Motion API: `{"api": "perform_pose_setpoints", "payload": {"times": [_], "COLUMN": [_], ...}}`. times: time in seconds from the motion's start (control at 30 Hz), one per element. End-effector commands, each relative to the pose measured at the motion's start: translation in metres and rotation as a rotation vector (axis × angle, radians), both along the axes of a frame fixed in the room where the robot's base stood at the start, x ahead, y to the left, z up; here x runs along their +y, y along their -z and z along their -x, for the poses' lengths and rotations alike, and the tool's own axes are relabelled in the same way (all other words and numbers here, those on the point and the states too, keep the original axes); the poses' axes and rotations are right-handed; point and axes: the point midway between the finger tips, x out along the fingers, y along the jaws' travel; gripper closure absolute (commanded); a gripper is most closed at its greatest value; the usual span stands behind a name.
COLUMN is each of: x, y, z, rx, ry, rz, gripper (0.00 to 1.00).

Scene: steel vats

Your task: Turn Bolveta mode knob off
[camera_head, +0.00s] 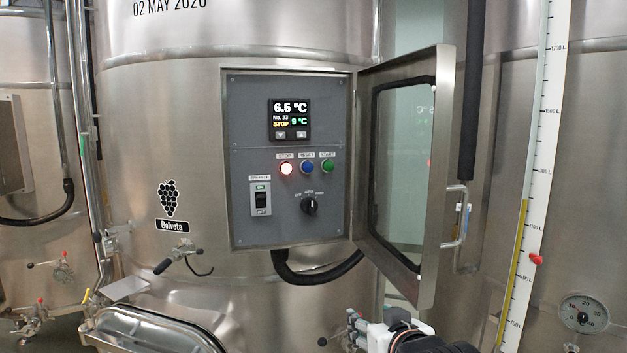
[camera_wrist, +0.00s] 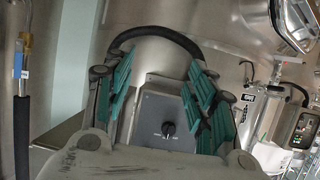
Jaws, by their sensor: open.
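The mode knob (camera_head: 309,205) is a black rotary knob at the lower right of the grey control panel (camera_head: 285,228). Its pointer seems to aim up in the head view; the small position labels above it are too small to read surely. The wrist view also shows the knob (camera_wrist: 168,129), seen past the fingers. My gripper (camera_wrist: 160,98) is open, with green-padded fingers apart on either side of the knob in the picture. It appears empty and apart from the knob; the exact distance cannot be told. The gripper's fingers are not visible in the head view.
The panel's windowed door (camera_head: 447,180) stands open to the right. The panel has a breaker switch (camera_head: 261,198), a lit stop button (camera_head: 287,168), blue and green buttons and a display (camera_head: 289,119). A black hose (camera_head: 318,274) curves below. The vat bears a grape label (camera_head: 171,207).

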Motion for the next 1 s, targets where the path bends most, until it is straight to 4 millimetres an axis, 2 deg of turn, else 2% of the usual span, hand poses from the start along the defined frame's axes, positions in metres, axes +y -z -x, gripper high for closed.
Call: {"api": "perform_pose_setpoints", "payload": {"times": [0.03,0.2,0.3,0.4,0.53,0.73,1.0], "x": [0.008,0.034,0.048,0.059,0.067,0.07,0.078], "y": [-0.03,-0.093,-0.123,-0.145,-0.157,-0.158,-0.158], "z": [-0.012,-0.043,-0.056,-0.063,-0.068,-0.078,-0.116], "rx": [-0.046,-0.202,-0.284,-0.345,-0.388,-0.4,-0.399], "ry": [-0.013,-0.058,-0.084,-0.104,-0.118,-0.122,-0.122], "rz": [-0.004,-0.028,-0.042,-0.055,-0.063,-0.066,-0.066], "gripper": [0.49,0.49,0.49,0.49,0.49,0.49,0.49]}}
